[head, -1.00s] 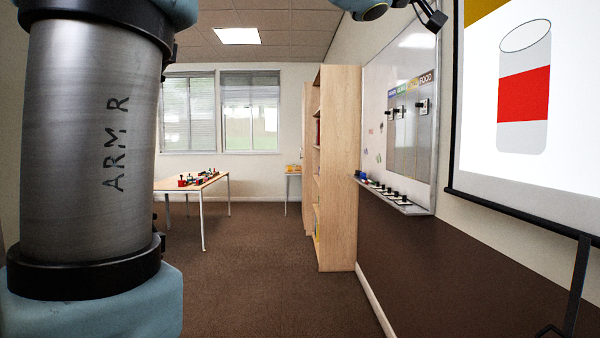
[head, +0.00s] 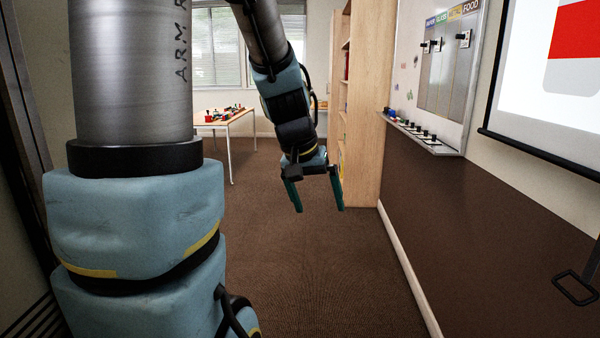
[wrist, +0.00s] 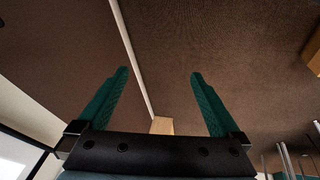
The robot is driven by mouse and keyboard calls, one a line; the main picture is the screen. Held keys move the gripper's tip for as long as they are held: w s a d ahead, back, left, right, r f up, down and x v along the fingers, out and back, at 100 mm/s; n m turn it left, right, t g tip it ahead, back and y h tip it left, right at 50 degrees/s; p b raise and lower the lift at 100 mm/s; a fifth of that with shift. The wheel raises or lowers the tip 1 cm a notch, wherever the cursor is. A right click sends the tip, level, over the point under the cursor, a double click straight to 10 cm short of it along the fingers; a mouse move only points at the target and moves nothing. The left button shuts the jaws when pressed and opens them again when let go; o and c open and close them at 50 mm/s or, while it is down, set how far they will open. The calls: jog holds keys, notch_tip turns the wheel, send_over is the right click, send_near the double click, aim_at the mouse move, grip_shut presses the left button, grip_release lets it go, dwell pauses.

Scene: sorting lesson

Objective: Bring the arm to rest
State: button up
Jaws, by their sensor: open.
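My gripper (head: 320,208) hangs in the middle of the head view, pointing down over the brown carpet. Its two green fingers are spread apart with nothing between them. In the wrist view my gripper (wrist: 160,90) also shows open and empty, with carpet and a pale baseboard line beyond the fingers. My arm fills the left of the head view and comes back in from the top centre.
A whiteboard (head: 408,75) with category columns and a tray of small pieces (head: 425,138) is on the right wall, beside a projector screen (head: 508,112). A wooden shelf (head: 366,110) stands behind my gripper. A table (head: 228,117) with small objects is farther back. Carpet (head: 330,280) in front is clear.

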jog(key=s+a+f+n+g+y, duration=0.1)
jog(key=s+a+f+y, duration=0.1)
jog(key=s+a+f, duration=0.4)
jog(key=s+a, duration=0.1)
jog(key=a, duration=0.3)
jog(key=shift+f+n+y, duration=0.4)
jog(key=shift+a, duration=0.1)
